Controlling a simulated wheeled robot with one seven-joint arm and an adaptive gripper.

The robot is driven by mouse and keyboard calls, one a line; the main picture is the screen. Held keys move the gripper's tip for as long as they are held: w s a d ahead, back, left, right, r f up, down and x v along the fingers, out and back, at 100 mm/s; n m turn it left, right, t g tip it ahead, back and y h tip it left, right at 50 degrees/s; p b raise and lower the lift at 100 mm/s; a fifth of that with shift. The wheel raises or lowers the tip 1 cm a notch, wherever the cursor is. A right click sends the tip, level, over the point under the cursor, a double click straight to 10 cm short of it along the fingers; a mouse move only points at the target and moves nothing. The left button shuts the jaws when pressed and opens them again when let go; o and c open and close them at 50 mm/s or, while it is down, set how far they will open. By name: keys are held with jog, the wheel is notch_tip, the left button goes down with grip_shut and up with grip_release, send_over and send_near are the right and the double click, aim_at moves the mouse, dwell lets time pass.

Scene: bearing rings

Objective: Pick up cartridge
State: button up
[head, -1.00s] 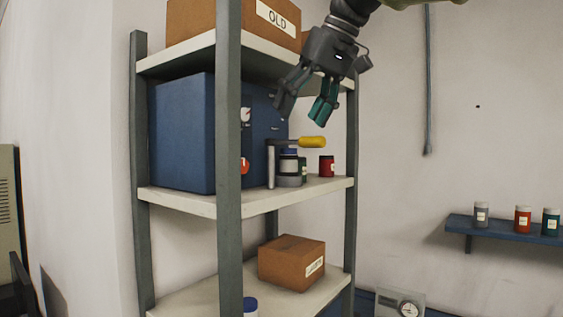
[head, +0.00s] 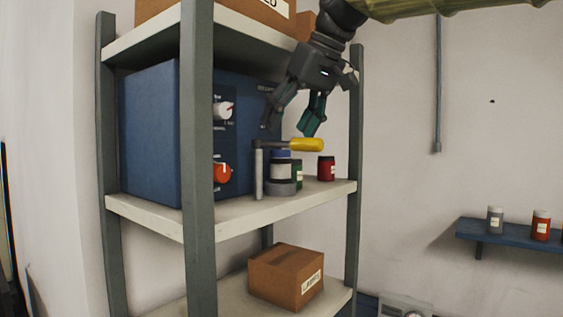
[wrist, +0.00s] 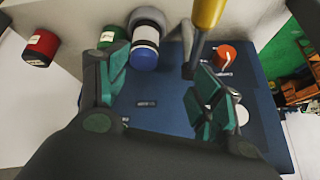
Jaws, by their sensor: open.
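The frames do not label the cartridge; a white container with a blue cap (head: 281,168) fits best. It stands upright on the middle shelf in or on a grey ring-shaped base (head: 283,188), partly behind a post and lever. The wrist view shows its blue cap (wrist: 144,58) and white side. My gripper (head: 291,120) is open and empty, above the lever and the container, fingers pointing down. In the wrist view the container lies beyond and between the open fingers (wrist: 158,88), nearer the left one. Nothing touches it that I can see.
A yellow-handled lever (head: 306,145) on a metal post stands close beside the container. A green jar (head: 298,175) and a red jar (head: 326,168) stand to its right. A blue cabinet (head: 150,135) with knobs fills the shelf's left. A shelf upright (head: 199,130) stands in front.

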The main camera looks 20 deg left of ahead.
aim_at(284, 154)
jog(key=w+f, duration=0.1)
jog(key=a+f+p, duration=0.1)
jog(key=w+f, duration=0.1)
jog(key=f, duration=0.1)
jog(key=shift+w+a, duration=0.3)
jog(key=shift+a, duration=0.05)
jog(key=w+f, duration=0.1)
jog(key=w+a+f+p, duration=0.1)
jog(key=f, duration=0.1)
jog(key=shift+a, duration=0.1)
jog(key=shift+s+r, duration=0.2)
jog(key=shift+s, duration=0.3)
jog(key=shift+w+f, duration=0.1)
jog(key=shift+w, duration=0.15)
jog(key=c, duration=1)
jog(key=shift+c, duration=1.1)
